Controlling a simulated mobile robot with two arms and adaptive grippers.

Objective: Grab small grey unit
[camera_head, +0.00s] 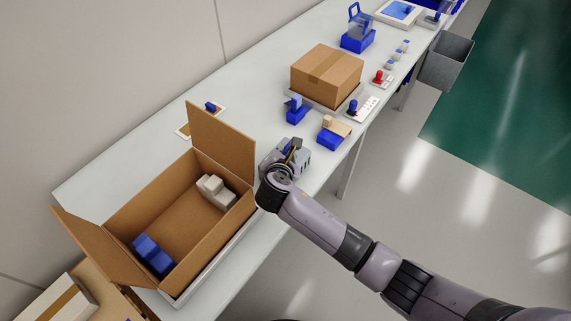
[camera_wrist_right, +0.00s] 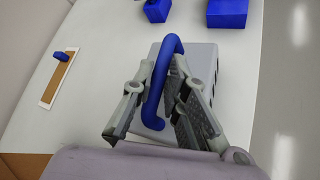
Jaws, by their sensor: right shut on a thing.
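The small grey unit (camera_wrist_right: 203,58) is a grey box with an arched blue handle (camera_wrist_right: 157,85) on top, seen close up in the right wrist view. In the head view the unit (camera_head: 304,162) stands on the white table beside the open cardboard box, partly hidden by my right gripper (camera_head: 287,158). My right gripper (camera_wrist_right: 153,112) has one finger on each side of the blue handle and is shut on it. The unit appears to rest on the table. My left gripper is not in view.
The open cardboard box (camera_head: 172,219) holds a light grey part (camera_head: 215,192) and a blue part (camera_head: 153,255). Blue holders (camera_head: 297,110) and (camera_head: 330,139) stand beyond the unit, with a closed carton (camera_head: 327,76) behind. A grey bin (camera_head: 446,61) hangs at the table's right edge.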

